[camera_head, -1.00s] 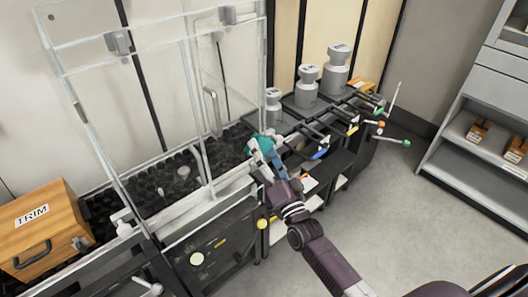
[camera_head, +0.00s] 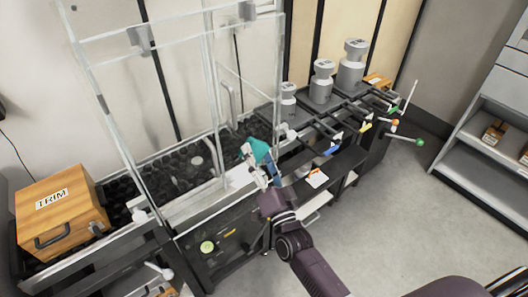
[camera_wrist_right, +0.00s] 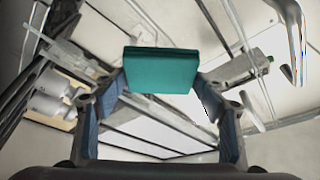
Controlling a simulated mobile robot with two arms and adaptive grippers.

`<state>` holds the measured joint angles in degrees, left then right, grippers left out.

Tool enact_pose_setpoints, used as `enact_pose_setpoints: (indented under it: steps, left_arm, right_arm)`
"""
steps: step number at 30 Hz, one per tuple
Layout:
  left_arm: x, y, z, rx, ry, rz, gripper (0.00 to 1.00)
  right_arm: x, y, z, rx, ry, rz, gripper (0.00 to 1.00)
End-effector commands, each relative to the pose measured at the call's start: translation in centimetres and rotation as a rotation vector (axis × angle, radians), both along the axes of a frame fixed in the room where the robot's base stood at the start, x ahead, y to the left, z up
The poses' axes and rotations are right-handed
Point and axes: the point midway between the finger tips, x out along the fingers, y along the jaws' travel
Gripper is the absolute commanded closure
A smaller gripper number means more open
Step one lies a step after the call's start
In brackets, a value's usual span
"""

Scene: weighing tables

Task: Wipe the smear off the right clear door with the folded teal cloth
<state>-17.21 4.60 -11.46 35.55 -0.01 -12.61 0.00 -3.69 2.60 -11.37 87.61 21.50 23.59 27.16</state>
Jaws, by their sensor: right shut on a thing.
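My right gripper (camera_head: 257,164) is shut on the folded teal cloth (camera_head: 261,151). In the right wrist view the cloth (camera_wrist_right: 160,70) is a flat teal block between the blue-padded fingers (camera_wrist_right: 160,98). In the head view they are by the lower right part of the right clear door (camera_head: 250,70), a transparent pane with pale edges. I cannot tell whether the cloth touches the pane. I cannot make out the smear. My left gripper is not in view.
A wooden box marked TRIM (camera_head: 55,212) stands at the left. Several grey weights, one the largest (camera_head: 351,65), stand on a dark rack with coloured-tipped levers behind right. Shelves (camera_head: 490,130) stand at far right. Floor (camera_head: 390,220) is clear.

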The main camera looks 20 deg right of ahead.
Motion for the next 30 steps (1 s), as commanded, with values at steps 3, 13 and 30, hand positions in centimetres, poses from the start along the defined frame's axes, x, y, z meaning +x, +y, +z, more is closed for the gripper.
enact_pose_setpoints:
  steps: [3,13,30]
  left_arm:
    - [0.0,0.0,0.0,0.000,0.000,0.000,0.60]
    - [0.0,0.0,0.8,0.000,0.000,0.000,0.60]
    - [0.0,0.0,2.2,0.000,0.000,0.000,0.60]
  right_arm:
    - [0.0,0.1,0.0,0.000,0.000,0.001,0.55]
    - [-1.6,-0.6,0.0,-0.003,0.003,0.002,0.55]
    - [-5.7,-2.1,0.0,0.000,0.000,0.001,0.55]
